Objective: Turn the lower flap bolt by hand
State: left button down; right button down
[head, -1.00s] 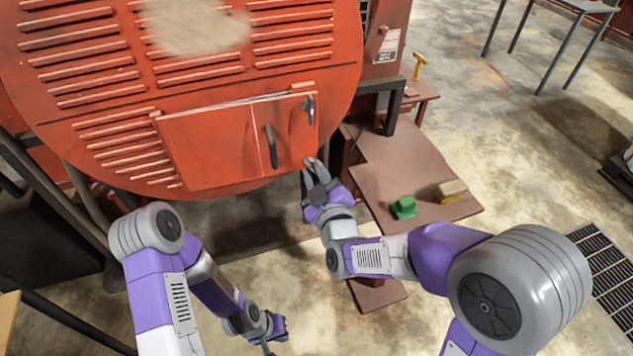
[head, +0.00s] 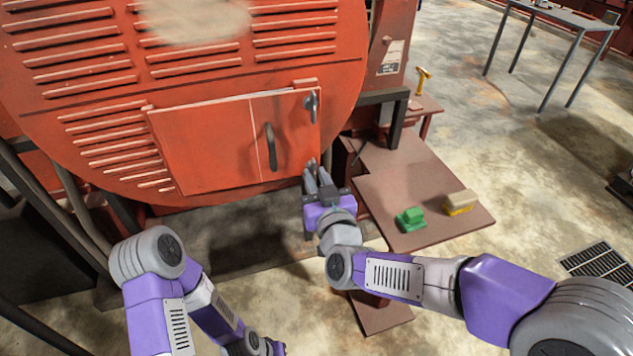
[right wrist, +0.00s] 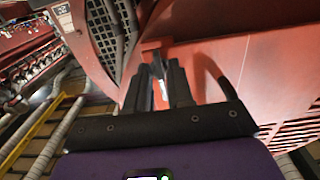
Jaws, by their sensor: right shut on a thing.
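The orange flap (head: 212,150) is closed on the round engine face, with a dark handle (head: 271,147) on it. The upper flap bolt (head: 312,104) is at its top right corner. My right gripper (head: 312,168) is at the flap's lower right corner, shut on the lower flap bolt, which it mostly hides in the head view. In the right wrist view the dark lower flap bolt (right wrist: 157,66) shows a little between the fingers of the right gripper (right wrist: 160,80). My left gripper (head: 258,346) is low at the bottom edge, with its fingertips cut off.
A brown bench (head: 425,215) right of my right gripper carries a green block (head: 410,220) and a yellow-and-tan brush-like block (head: 460,202). A yellow hammer-shaped tool (head: 423,78) stands behind. Open floor lies to the right, with a grey table (head: 560,15) at the back.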

dwell(0.4)
jog(key=c, duration=1.3)
grip_release()
jog(key=shift+d, duration=0.1)
jog(key=shift+o, duration=0.2)
jog(key=shift+s, duration=0.1)
jog(key=v, duration=0.7)
jog(key=shift+s+p, duration=0.2)
jog(key=shift+p, duration=0.2)
jog(key=shift+d, duration=0.1)
